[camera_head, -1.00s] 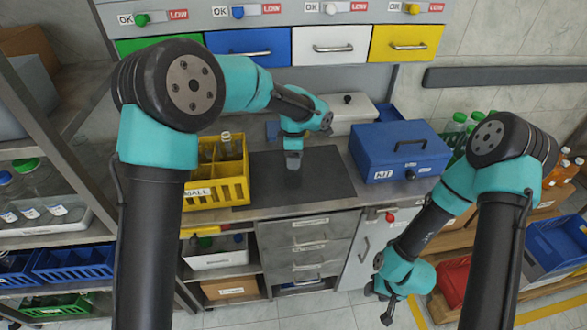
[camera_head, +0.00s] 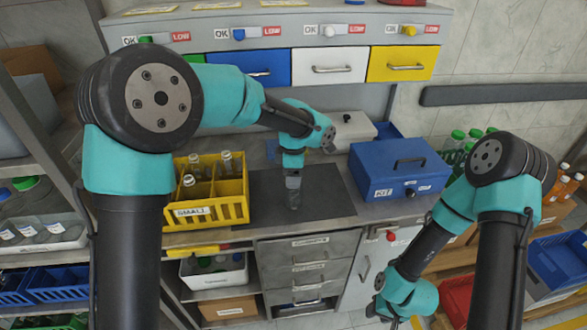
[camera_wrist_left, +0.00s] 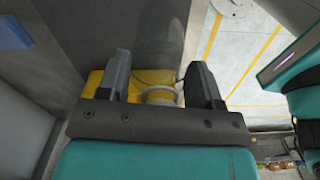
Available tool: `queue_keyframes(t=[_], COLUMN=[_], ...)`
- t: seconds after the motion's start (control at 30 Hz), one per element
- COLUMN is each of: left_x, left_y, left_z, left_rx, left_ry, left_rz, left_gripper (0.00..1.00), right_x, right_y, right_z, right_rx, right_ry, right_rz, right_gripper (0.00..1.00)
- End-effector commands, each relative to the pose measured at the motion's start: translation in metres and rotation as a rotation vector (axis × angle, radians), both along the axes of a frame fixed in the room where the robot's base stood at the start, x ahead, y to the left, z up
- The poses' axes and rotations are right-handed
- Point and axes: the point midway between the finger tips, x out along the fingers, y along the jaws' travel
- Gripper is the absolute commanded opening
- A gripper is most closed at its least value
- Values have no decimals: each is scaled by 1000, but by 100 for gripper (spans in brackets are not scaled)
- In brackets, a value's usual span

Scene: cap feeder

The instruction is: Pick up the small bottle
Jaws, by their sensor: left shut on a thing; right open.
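My left gripper (camera_head: 292,182) is over the dark mat (camera_head: 328,198) on the bench, pointing down. It is shut on a small clear bottle (camera_head: 293,198), whose outline is faint against the mat. In the left wrist view, the bottle's pale round neck (camera_wrist_left: 159,96) sits between the two fingers, and its see-through body extends beyond them. The yellow crate (camera_head: 208,212) labelled SMALL stands left of the mat with three more clear bottles (camera_head: 190,184) visible in it. My right gripper (camera_head: 384,310) is open and low at the front right, away from the bench top.
A blue KIT box (camera_head: 400,168) stands right of the mat, with a pale box (camera_head: 350,132) behind. Coloured drawers (camera_head: 333,66) line the back. Green-capped bottles (camera_head: 458,136) stand at the right. The mat's front part is clear.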

Motion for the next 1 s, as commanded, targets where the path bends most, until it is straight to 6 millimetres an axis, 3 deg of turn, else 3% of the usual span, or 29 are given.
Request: queue_keyframes(t=[0.3,0.5,0.7,1.0], left_x=[-76,-108,-118,-119], left_y=[-6,-9,-9,-9], left_z=[8,11,11,11], left_rx=[1,0,0,0], left_ry=[-1,-1,0,0], left_rz=[-5,-2,0,0], left_gripper=[26,26,26,26], right_x=[0,0,0,0], right_y=[0,0,0,0], right_z=[0,0,0,0], right_rx=[0,0,0,0], right_ry=[0,0,0,0], right_rz=[0,0,0,0], right_gripper=[43,43,43,43])
